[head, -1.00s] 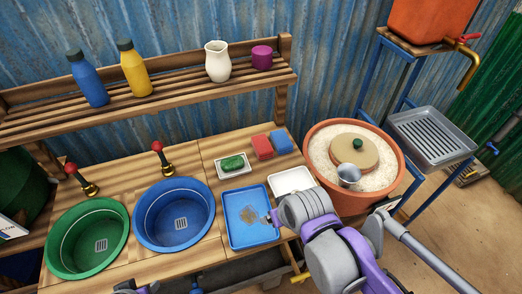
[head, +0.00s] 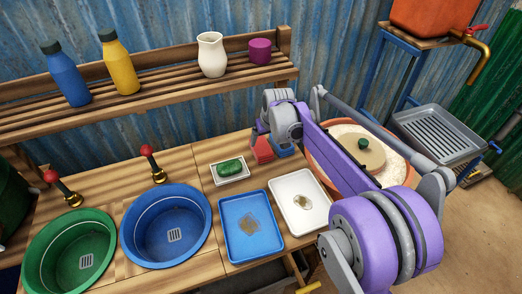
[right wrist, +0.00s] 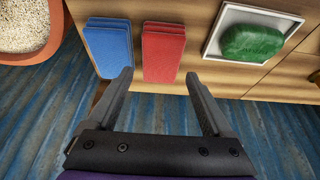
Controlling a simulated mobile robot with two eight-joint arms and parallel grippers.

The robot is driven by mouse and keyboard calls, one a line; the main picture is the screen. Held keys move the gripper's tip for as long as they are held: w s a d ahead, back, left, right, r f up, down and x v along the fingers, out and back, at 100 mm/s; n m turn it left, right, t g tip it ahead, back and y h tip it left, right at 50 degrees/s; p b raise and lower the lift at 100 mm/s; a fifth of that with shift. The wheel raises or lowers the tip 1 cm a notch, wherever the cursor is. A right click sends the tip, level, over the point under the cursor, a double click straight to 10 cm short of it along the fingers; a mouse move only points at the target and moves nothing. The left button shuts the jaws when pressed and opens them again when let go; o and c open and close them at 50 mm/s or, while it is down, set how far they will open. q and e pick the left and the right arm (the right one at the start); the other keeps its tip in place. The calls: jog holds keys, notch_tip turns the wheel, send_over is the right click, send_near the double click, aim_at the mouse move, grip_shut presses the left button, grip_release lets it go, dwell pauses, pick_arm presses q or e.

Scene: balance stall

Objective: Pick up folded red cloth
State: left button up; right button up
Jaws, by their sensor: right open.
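The folded red cloth (head: 263,150) lies on the wooden counter beside the folded blue cloth (head: 284,149). In the head view my right arm partly covers both. In the right wrist view the red cloth (right wrist: 163,52) is a flat stacked rectangle, with the blue cloth (right wrist: 107,48) to its left, a small gap between them. My right gripper (right wrist: 157,85) is open and empty. Its fingertips show just short of the red cloth's near edge, one on each side. In the head view its fingers (head: 257,133) are small and near the cloth. My left gripper does not show.
A white dish with a green soap (head: 230,167) sits close to the red cloth. Blue (head: 250,227) and white (head: 300,201) trays lie in front. A terracotta pot of grain (head: 390,160) is at right. The shelf (head: 150,105) with bottles and a jug runs behind.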

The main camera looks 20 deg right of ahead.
aim_at(262, 147)
jog(key=x, duration=0.7)
jog(key=shift+s+a, duration=0.1)
jog(key=shift+s, duration=0.1)
jog(key=c, duration=1)
jog(key=shift+r, duration=0.1)
